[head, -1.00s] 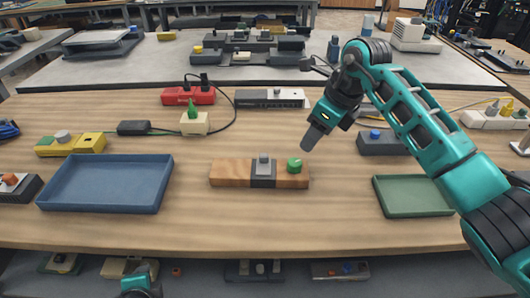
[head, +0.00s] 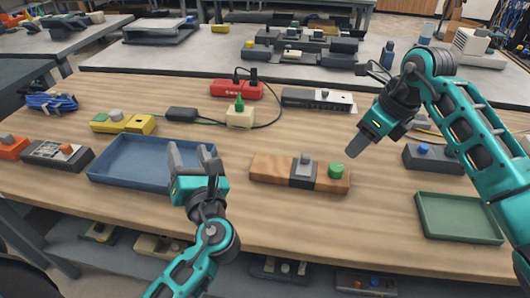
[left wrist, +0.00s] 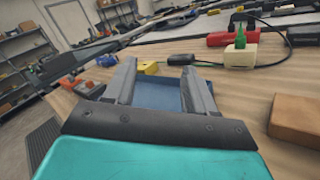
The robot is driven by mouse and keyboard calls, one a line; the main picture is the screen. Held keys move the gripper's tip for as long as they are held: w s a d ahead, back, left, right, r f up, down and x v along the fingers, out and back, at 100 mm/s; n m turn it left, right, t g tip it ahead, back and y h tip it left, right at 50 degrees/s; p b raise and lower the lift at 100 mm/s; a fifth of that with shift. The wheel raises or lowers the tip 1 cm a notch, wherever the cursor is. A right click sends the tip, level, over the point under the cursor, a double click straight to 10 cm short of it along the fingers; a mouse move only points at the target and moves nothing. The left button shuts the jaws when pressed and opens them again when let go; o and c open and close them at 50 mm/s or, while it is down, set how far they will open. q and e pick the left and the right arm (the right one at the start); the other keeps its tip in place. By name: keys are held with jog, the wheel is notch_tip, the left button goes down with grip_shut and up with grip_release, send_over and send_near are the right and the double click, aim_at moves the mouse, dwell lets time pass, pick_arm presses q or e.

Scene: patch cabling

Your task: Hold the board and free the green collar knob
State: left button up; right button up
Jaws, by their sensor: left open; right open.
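The wooden board (head: 270,168) lies on the table in the middle of the head view, with a dark grey section carrying a grey knob (head: 305,160). The green collar knob (head: 336,170) stands on its right end. The board's left end (left wrist: 297,122) shows at the right of the left wrist view. My left gripper (head: 192,158) is open and empty, left of the board and in front of the blue tray. My right gripper (head: 354,150) is up right of the board, behind the green knob and apart from it; its finger gap is hard to see.
A blue tray (head: 110,182) lies left and a green tray (head: 462,236) right. Behind the board are a cream block with a green plug (head: 239,117), a red power strip (head: 222,90) and a black cable. Bare wood surrounds the board.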

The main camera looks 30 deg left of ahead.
aim_at(305, 160)
pick_arm(q)
jog(key=w+d+m+t+h, duration=0.1)
jog(key=w+d+t+h, duration=0.1)
jog(key=w+d+h, duration=0.35)
jog(key=w+d+f+t+h, duration=0.1)
jog(key=w+d+t+h, duration=0.1)
jog(key=d, duration=0.6)
jog(key=w+d+m+t+h, duration=0.1)
jog(key=w+d+h, duration=0.25)
jog(key=d, duration=0.35)
notch_tip(305, 160, down, 8)
jog(key=shift+r, duration=0.25)
jog(key=x, duration=0.7)
jog(key=shift+w+a, duration=0.1)
jog(key=shift+w, duration=0.2)
jog(key=shift+c, duration=0.4)
grip_shut()
